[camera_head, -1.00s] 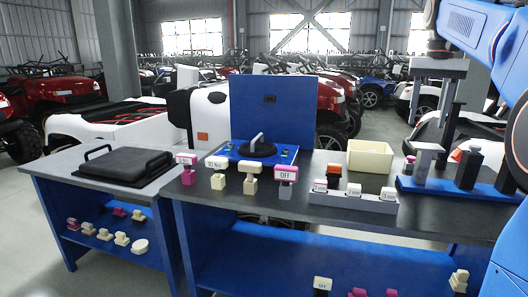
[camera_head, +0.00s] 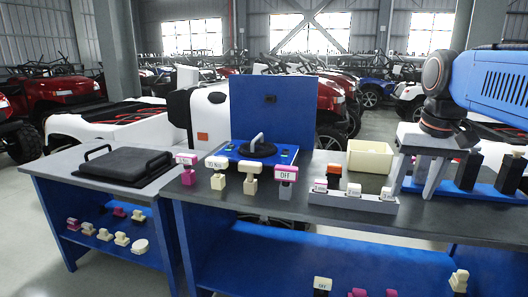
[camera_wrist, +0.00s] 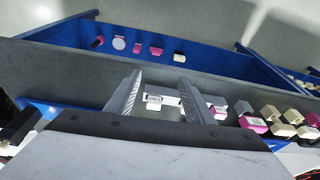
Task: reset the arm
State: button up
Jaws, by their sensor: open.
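My gripper (camera_head: 415,190) hangs at the right of the head view, pointing down over the dark worktop (camera_head: 330,222). It is just right of the grey holder (camera_head: 350,201) and in front of the blue rack (camera_head: 510,192). In the wrist view my gripper (camera_wrist: 161,78) shows two grey fingers spread apart. They hold nothing. A small white-topped block (camera_wrist: 154,101) shows between them, lower down.
A blue tester with a black dial (camera_head: 257,147) stands before an upright blue panel (camera_head: 273,107). Several labelled blocks stand on the worktop front, including a pink OFF block (camera_head: 285,174). A cream bin (camera_head: 370,156) sits behind the holder. A black handled lid (camera_head: 124,165) lies left.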

jog(key=s+a+f+n+t, duration=0.1)
jog(key=s+a+f, duration=0.1)
jog(key=s+f, duration=0.5)
jog(key=s+a+f+n+t, duration=0.1)
jog(key=s+a+f, duration=0.2)
jog(key=s+f, duration=0.4)
notch_tip(320, 180, down, 6)
jog(key=shift+s+f+n, duration=0.15)
jog(key=shift+s+n, duration=0.15)
dwell(1.0)
